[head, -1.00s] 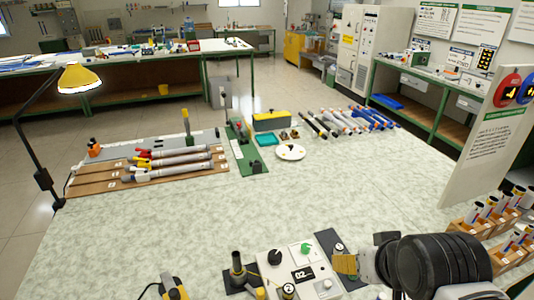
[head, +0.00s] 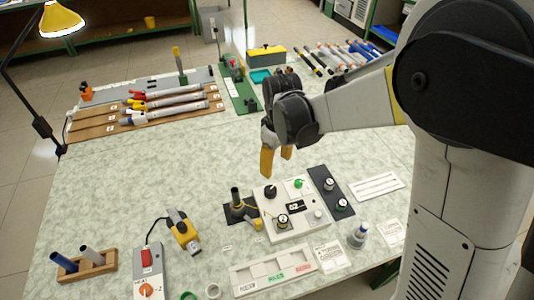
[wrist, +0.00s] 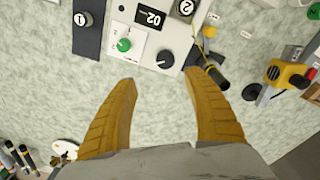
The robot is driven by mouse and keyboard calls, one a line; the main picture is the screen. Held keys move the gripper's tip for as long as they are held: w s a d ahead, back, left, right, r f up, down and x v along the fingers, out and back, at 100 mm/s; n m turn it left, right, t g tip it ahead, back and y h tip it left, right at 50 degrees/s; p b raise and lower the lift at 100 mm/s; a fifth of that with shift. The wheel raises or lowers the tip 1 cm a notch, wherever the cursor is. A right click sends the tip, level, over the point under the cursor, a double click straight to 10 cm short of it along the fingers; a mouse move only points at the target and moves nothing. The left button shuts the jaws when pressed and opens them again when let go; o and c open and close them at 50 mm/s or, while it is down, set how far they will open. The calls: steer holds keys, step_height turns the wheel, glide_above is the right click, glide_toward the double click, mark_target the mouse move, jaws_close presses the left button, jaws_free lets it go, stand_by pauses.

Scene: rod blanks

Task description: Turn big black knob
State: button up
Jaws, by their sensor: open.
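The big black knob (head: 270,191) sits at the upper left of a white control panel (head: 297,222) with a black number label. In the wrist view the black knob (wrist: 165,59) lies just beyond and between my fingertips. My gripper (head: 276,165) points down above the back edge of the panel, apart from the knob. In the wrist view my gripper (wrist: 163,80) has its two yellow fingers spread with nothing between them. A green knob (head: 299,183) is to the right of the black knob, and a numbered knob (head: 283,221) is below it.
A black post (head: 236,197) and a yellow tool (head: 183,232) stand left of the panel. A dark plate with two numbered knobs (head: 329,185) adjoins its right side. A white tray (head: 273,277) lies in front.

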mark_target(269, 189)
steer(key=shift+n+g, duration=0.4)
steer(key=shift+n, duration=0.1)
steer(key=f+b, duration=0.1)
steer(key=f, duration=0.3)
steer(key=a+f+b, duration=0.1)
steer(key=f, duration=0.4)
steer(key=w+a+f+b, duration=0.1)
steer(key=f, duration=0.4)
steer(key=shift+f+b, duration=0.1)
steer(key=shift+b, duration=0.25)
steer(key=c, duration=1.2)
